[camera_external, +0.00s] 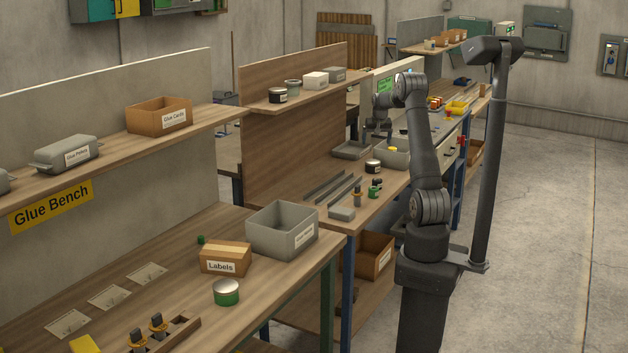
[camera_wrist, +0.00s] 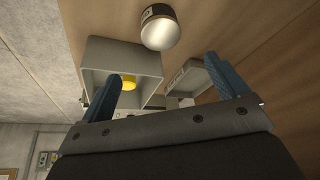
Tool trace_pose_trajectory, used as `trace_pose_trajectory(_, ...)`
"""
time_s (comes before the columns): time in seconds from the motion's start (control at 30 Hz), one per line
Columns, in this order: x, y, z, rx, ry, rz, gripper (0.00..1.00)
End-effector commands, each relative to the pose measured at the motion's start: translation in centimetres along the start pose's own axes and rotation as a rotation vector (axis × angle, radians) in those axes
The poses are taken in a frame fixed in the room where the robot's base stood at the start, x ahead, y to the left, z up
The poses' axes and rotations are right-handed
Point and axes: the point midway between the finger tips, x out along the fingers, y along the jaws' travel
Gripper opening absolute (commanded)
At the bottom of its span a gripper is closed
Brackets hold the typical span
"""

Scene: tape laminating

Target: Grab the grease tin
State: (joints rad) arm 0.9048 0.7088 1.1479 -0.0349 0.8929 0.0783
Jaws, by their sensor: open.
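A dark tin with a pale label and a silver lid (camera_external: 373,166) stands on the middle bench, between a shallow grey tray and a grey bin. The same tin shows at the top of the wrist view (camera_wrist: 160,30). Its label is too small to read, so I cannot confirm that it is the grease tin. My gripper (camera_external: 377,128) is above the back part of this bench, beyond the tin. In the wrist view my gripper (camera_wrist: 166,82) has its two blue fingers wide apart, with nothing between them. The tin is ahead of the fingertips, apart from them.
The grey bin (camera_wrist: 96,56) holds a yellow thing (camera_wrist: 127,82). The shallow tray (camera_external: 345,154) is close by. Long grey strips (camera_external: 330,188) and small green-based items (camera_external: 375,189) lie nearer. Other tins stand on the shelf (camera_external: 278,95) and the Glue Bench (camera_external: 227,293).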

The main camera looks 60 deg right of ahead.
Motion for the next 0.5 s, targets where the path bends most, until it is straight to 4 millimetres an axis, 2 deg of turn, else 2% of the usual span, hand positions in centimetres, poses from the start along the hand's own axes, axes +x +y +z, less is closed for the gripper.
trace_pose_trajectory(0.03, 1.3, 0.0, 0.1, 0.001, -0.005, 0.0, 0.91)
trace_pose_trajectory(0.3, 7.1, 0.0, 0.1, 0.004, -0.003, -0.001, 0.91)
trace_pose_trajectory(0.5, 9.6, 0.0, 0.1, 0.005, -0.001, -0.001, 0.91)
